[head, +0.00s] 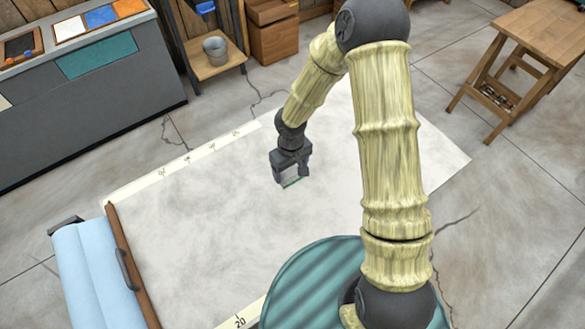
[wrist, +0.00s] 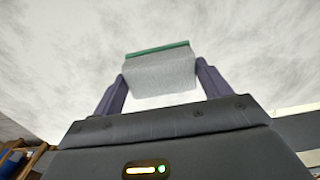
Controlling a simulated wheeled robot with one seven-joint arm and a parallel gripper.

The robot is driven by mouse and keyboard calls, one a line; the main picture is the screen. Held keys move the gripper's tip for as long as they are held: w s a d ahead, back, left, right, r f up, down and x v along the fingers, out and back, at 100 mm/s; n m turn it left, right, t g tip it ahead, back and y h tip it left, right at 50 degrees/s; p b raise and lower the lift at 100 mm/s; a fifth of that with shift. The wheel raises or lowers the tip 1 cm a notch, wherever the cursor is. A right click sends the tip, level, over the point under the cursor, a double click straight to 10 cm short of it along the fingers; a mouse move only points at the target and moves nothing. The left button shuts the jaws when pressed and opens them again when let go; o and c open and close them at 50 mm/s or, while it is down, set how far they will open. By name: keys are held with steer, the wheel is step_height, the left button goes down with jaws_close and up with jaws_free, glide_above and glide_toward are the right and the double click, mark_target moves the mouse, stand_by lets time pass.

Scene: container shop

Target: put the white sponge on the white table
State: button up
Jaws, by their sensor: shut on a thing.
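My gripper (head: 291,166) is shut on the white sponge, which has a thin green layer along one side. In the wrist view the sponge (wrist: 160,74) sits squarely between the two fingers (wrist: 161,72), with its green side facing away from the palm. In the head view only a small part of the sponge (head: 291,182) shows below the jaws. Beneath it spreads a large white surface (head: 225,210) with numbered edge strips. I cannot tell whether this surface is the white table or a sheet on the floor, nor the exact gap under the sponge.
A grey counter (head: 95,100) with coloured panels stands at the upper left. Next to it are a wooden stand with a grey bucket (head: 215,50) and wooden boxes (head: 273,35). A wooden table (head: 540,35) stands at the upper right. A blue padded thing (head: 88,270) lies at the lower left.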

steer(key=shift+w, duration=0.1)
steer(key=shift+r, duration=0.1)
glide_above(291, 192)
step_height(291, 192, down, 6)
steer(key=shift+f, duration=0.2)
steer(key=shift+d, duration=0.1)
step_height(291, 192, down, 3)
steer(key=shift+f, duration=0.3)
stand_by(0.3)
steer(key=o, duration=0.9)
